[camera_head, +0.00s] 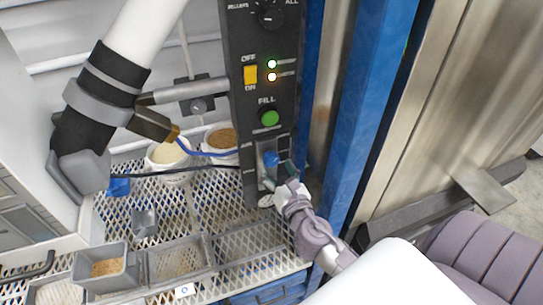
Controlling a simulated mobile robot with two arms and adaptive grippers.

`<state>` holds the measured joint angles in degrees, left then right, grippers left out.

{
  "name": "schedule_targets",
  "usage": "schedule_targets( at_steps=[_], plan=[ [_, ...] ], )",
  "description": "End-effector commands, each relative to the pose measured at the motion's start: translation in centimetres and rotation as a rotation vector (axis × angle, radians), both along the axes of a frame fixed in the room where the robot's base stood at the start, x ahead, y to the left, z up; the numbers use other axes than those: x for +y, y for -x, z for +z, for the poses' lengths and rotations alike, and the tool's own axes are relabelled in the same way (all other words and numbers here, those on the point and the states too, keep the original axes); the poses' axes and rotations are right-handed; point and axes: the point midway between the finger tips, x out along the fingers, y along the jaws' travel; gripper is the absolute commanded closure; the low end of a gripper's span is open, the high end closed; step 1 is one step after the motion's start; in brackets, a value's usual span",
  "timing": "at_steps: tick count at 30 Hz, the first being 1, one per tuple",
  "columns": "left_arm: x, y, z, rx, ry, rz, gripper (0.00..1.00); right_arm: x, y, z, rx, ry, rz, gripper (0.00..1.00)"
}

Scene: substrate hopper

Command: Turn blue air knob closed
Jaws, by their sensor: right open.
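The blue air knob (270,158) sits low on the black control panel (246,100), on a grey plate below the green FILL button. My right gripper (279,176) comes up from the lower right and is open. Its fingertips are at the knob's lower right side, very close to it. One finger is below the knob and the other to its right. I cannot tell whether they touch it. My left gripper is not in view.
A yellow OFF/ON switch (250,75) and the green button (269,118) are above the knob. A blue post (363,110) stands close on the right. Two white tubs (167,156) and metal trays (180,258) are on the mesh shelf to the left. A white pipe (143,28) slants down at upper left.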

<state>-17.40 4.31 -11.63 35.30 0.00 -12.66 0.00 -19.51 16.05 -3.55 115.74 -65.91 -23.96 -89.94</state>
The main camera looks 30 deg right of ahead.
Motion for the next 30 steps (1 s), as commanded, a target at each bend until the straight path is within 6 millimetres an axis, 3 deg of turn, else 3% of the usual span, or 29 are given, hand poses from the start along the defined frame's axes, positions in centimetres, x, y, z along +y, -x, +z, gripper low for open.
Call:
schedule_targets(
  at_steps=[7,18,28,30],
  plan=[
    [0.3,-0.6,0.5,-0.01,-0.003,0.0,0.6,-0.7,-2.9,0.0,0.0,0.0,0.0,0.28],
    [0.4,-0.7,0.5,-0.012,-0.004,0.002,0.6,-0.8,-3.3,-0.1,0.001,-0.001,0.001,0.3],
    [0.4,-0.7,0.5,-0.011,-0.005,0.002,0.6,-0.8,-3.3,-0.1,0.001,-0.001,0.001,0.85],
    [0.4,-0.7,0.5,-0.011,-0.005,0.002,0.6,-0.8,-3.3,-0.1,0.001,-0.001,0.001,0.88]
  ],
)
